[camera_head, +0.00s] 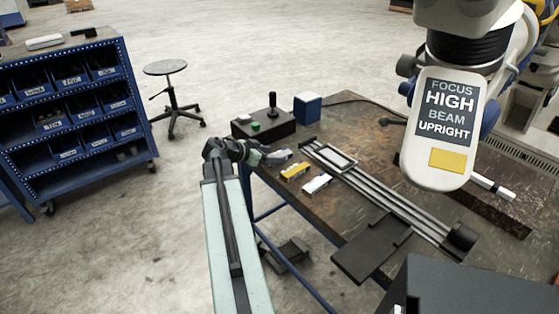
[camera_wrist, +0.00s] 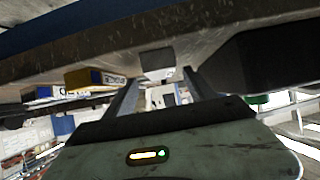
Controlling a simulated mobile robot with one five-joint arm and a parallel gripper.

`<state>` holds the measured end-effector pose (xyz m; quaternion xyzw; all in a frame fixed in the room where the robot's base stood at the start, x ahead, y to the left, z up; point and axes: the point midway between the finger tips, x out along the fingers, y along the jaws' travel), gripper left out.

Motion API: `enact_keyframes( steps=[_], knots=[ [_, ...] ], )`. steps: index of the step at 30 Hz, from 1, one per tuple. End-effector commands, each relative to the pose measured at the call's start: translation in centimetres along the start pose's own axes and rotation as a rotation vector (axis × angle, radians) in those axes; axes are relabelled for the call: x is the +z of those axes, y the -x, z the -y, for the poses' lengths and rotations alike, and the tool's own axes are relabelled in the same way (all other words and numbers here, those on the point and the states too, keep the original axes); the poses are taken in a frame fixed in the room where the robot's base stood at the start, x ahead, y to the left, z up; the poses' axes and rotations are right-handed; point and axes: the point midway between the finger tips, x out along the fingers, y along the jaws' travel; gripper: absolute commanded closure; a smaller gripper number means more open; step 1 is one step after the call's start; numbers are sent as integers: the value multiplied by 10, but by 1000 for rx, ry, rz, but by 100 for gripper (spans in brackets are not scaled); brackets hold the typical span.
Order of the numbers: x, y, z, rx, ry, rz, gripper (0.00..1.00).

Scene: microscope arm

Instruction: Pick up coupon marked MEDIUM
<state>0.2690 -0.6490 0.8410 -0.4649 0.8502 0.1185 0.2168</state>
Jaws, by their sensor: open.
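Three small coupons lie in a row near the table's left edge in the head view: a pale one with blue (camera_head: 279,156), a yellow one with white and blue (camera_head: 295,172), and a white one with blue (camera_head: 317,184). Their lettering is too small to read, so I cannot tell which says MEDIUM. My gripper (camera_head: 268,157) is at the table edge, beside the pale coupon and partly in front of it. In the wrist view my gripper (camera_wrist: 160,82) has its fingers apart. The yellow coupon (camera_wrist: 92,79) shows left of the fingers. A grey block (camera_wrist: 157,62) shows beyond the fingertips; I cannot identify it.
A stool (camera_head: 166,68) and blue bin cart (camera_head: 70,100) stand left.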

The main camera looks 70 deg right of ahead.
Motion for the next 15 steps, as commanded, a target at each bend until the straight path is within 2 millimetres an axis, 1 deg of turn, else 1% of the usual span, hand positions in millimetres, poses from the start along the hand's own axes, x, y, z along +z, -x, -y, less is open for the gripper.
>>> enact_keyframes(
  steps=[1, 3, 9, 10, 11, 12, 14, 15],
  knots=[
    [4, -13, 1, 2, -1, 0, 36],
    [3, -20, 0, 1, -1, 0, 36],
    [0, -20, 0, 0, 0, 1, 36],
    [0, -20, 0, 0, 0, 1, 41],
    [0, -20, 0, 0, 0, 1, 50],
    [0, -20, 0, 0, 0, 1, 61],
    [0, -20, 0, 0, 0, 1, 78],
    [0, -20, 0, 0, 0, 1, 89]
  ],
)
